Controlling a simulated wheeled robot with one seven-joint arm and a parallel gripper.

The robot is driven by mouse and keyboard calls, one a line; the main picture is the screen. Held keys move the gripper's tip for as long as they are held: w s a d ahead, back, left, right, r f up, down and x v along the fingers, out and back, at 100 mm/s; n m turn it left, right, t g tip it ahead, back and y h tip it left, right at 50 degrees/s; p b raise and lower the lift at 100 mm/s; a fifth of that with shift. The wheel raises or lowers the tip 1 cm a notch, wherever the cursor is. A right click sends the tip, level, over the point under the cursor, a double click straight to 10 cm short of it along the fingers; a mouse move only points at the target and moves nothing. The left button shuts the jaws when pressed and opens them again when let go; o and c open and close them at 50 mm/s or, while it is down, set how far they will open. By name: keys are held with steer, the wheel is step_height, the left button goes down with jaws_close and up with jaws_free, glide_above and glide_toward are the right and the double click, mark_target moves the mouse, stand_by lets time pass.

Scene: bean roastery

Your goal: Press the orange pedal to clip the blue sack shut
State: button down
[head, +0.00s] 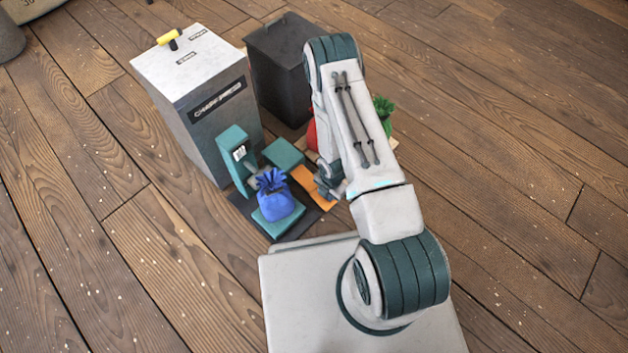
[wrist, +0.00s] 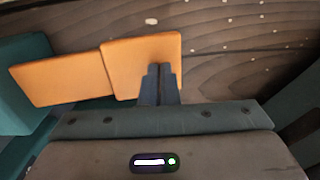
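The blue sack (head: 276,197) stands upright with a gathered neck on a small teal platform, beside a teal clipping head (head: 234,150) on its left. The orange pedal (head: 313,186) is right of the sack and partly hidden by my arm in the head view. In the wrist view the orange pedal (wrist: 143,65) fills the upper left, as two adjoining orange plates. My gripper (wrist: 161,72) has its two fingers together, with nothing seen between them, and their tips overlap the near plate's right part. I cannot tell whether they touch it. In the head view my gripper (head: 331,193) is beside the pedal.
A grey cabinet (head: 215,122) with a yellow-handled lever stands behind the clipper, with a dark bin (head: 277,70) beside it. A red sack (head: 312,134) and a green sack (head: 384,112) show behind my arm.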

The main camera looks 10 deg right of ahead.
steer(key=shift+s, duration=0.1)
step_height(320, 180, up, 9)
steer(key=p, duration=0.6)
steer(key=shift+p, duration=0.3)
stand_by(0.4)
steer(key=w+d+r+m+t+p, duration=0.15)
steer(key=r+m+p, duration=0.3)
steer(key=r, duration=1.05)
steer(key=w+r+m+h+p, duration=0.1)
steer(key=w+r+m+p, duration=0.15)
steer(key=r+p, duration=0.75)
steer(key=w+r+m+p, duration=0.1)
steer(key=r+m, duration=0.3)
steer(key=r, duration=1.5)
steer(key=s+r+m+p, duration=0.4)
steer(key=s+r+p, duration=0.1)
steer(key=r, duration=0.8)
steer(key=s+a+r+m+t+p, duration=0.1)
steer(key=s+r+m+p, duration=0.4)
steer(key=r, duration=0.8)
steer(key=s+r+m+y+p, duration=0.1)
steer(key=s+r+m+p, duration=0.4)
steer(key=r, duration=0.9)
steer(key=s+p, duration=0.1)
steer(key=s, duration=0.2)
steer(key=shift+s+a+p, duration=0.15)
steer(key=shift+s+p, duration=0.25)
